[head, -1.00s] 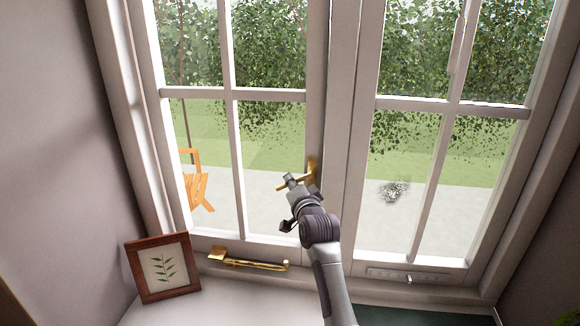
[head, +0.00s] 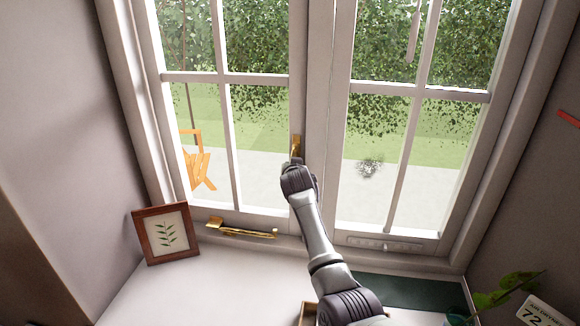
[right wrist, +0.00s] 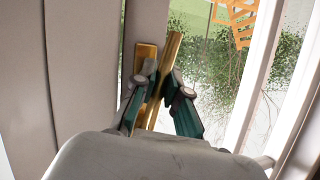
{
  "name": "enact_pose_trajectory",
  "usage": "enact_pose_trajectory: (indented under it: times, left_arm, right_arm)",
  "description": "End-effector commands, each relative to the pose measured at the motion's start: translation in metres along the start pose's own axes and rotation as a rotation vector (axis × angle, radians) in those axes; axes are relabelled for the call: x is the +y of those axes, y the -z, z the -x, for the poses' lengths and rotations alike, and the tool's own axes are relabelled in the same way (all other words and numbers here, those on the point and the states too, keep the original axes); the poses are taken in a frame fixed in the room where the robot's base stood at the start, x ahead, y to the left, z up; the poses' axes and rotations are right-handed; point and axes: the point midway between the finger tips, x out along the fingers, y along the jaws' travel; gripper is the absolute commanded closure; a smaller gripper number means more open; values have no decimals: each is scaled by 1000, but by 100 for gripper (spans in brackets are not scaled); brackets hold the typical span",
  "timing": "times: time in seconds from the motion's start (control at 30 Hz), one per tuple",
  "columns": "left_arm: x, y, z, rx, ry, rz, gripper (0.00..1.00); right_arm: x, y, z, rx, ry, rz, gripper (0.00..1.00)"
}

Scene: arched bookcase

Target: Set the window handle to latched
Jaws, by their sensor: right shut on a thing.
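The brass window handle (head: 296,145) is on the left window's inner frame, next to the middle post. Its lever looks close to upright, along the frame, though my gripper hides part of it in the head view. In the right wrist view the handle's lever (right wrist: 172,50) runs between my fingers, beside its brass backplate (right wrist: 143,58). My right gripper (right wrist: 161,82) is shut on the lever; in the head view the gripper (head: 294,163) is mostly hidden behind my wrist. My left gripper is in neither view.
A brass stay (head: 240,230) lies along the bottom of the left window. A framed leaf picture (head: 166,234) leans at the sill's left. A plant (head: 505,290) and a white card (head: 540,312) are at lower right. The sill's middle left is bare.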

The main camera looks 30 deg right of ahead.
Motion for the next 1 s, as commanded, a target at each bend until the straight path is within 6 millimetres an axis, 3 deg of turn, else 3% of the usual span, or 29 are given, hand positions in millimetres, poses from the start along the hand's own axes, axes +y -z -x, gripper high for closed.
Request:
enact_pose_trajectory:
  times: [0.2,0.9,0.93,1.0]
  left_arm:
    - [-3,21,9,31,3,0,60]
    - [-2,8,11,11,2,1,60]
    - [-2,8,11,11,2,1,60]
    - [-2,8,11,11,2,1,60]
  right_arm:
    - [6,0,2,-24,-41,101,100]
    - [11,-1,2,-37,-67,162,100]
    - [11,-1,2,-37,-67,162,82]
    - [11,-1,2,-37,-67,161,71]
